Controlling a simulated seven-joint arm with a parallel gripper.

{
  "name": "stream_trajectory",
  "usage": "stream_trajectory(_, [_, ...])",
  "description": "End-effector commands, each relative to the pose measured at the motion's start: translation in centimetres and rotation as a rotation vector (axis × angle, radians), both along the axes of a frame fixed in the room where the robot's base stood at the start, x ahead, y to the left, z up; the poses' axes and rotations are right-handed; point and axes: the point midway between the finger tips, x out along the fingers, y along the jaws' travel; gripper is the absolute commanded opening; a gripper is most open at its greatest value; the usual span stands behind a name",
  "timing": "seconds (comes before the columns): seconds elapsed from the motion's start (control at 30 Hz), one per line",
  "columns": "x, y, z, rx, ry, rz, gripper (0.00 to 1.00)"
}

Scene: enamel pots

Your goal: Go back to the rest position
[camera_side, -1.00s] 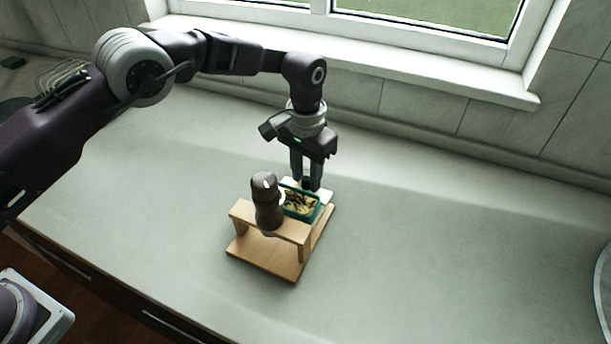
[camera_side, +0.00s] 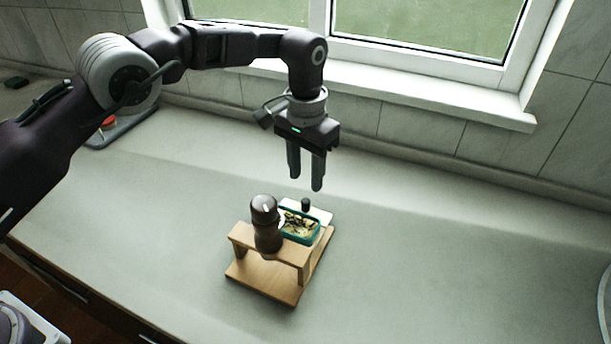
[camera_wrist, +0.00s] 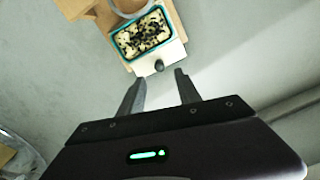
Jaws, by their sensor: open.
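My gripper (camera_side: 305,188) is open and empty. It hangs pointing down above the back of a small wooden stand (camera_side: 262,281) on the counter. In the wrist view my gripper's fingers (camera_wrist: 158,80) are spread apart, with a dark round knob (camera_wrist: 159,65) on a white piece showing beyond them. The knob also shows in the side view (camera_side: 305,204), below the fingertips and apart from them.
A teal-rimmed dish (camera_side: 314,238) with yellowish and dark contents sits on the stand. A dark brown grinder-like object (camera_side: 266,228) stands upright at the stand's front. A window (camera_side: 420,40) and sill lie behind. The counter (camera_side: 430,260) to the right is clear.

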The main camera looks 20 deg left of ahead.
Motion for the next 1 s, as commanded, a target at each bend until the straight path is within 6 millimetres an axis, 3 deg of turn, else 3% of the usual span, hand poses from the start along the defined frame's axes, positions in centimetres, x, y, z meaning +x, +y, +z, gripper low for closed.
stream_trajectory(0.27, [0.0,0.3,0.7,-0.003,-0.005,0.006,0.40])
stream_trajectory(0.37, [-0.4,2.3,4.9,-0.023,-0.039,0.039,0.40])
stream_trajectory(0.47, [-2.7,6.2,11.5,-0.052,-0.097,0.092,0.40])
stream_trajectory(0.6, [-9.4,11.9,19.1,-0.089,-0.195,0.159,0.40])
stream_trajectory(0.7, [-16.0,15.4,22.0,-0.102,-0.271,0.201,0.40])
stream_trajectory(0.8, [-23.0,18.0,22.4,-0.104,-0.348,0.237,0.40])
stream_trajectory(0.9, [-28.8,19.6,20.8,-0.094,-0.416,0.264,0.40])
stream_trajectory(1.0, [-32.5,20.3,18.8,-0.083,-0.460,0.282,0.40])
